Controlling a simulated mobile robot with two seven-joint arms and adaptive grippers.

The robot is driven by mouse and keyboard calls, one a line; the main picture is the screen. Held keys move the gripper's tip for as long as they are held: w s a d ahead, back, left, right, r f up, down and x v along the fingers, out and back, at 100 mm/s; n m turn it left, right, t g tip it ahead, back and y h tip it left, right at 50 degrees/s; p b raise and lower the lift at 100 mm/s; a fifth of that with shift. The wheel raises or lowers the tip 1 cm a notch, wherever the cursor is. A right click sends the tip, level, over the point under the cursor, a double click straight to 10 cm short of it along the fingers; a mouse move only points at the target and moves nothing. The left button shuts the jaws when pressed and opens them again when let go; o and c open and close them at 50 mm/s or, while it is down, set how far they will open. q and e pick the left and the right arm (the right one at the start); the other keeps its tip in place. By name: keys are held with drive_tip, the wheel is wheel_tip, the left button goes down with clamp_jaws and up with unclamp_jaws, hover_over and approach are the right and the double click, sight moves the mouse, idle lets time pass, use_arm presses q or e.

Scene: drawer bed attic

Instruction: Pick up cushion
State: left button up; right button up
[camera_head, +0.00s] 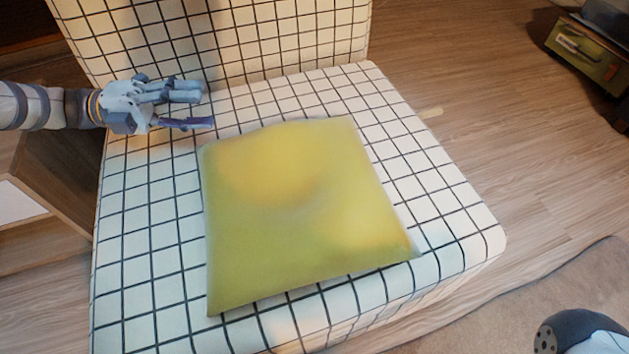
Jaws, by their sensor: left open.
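A yellow-green square cushion (300,215) lies flat on the seat of a white sofa with a black grid pattern (440,190). My left gripper (207,106) comes in from the left, above the seat at the cushion's far left corner. It is open and empty, its fingers pointing right, and appears apart from the cushion. My right gripper is not in view; a rounded dark and white part of my own body shows at the bottom right.
The sofa's backrest (290,35) rises behind the cushion. A wooden cabinet (55,190) stands at the left. A green drawer unit (583,50) is at the top right. Wooden floor (490,90) is clear to the right, with a rug (540,310) at the bottom right.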

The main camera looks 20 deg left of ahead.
use_arm(q)
drive_tip(key=w+f, duration=0.1)
drive_tip(key=b, duration=0.4)
approach(244, 139)
drive_tip(key=shift+w+d+f, duration=0.75)
drive_tip(key=shift+w+f, duration=0.05)
drive_tip(key=shift+w, duration=0.05)
drive_tip(key=x, duration=0.7)
drive_tip(key=shift+w+d+r+p, duration=0.1)
drive_tip(key=shift+d+p, duration=0.2)
clamp_jaws()
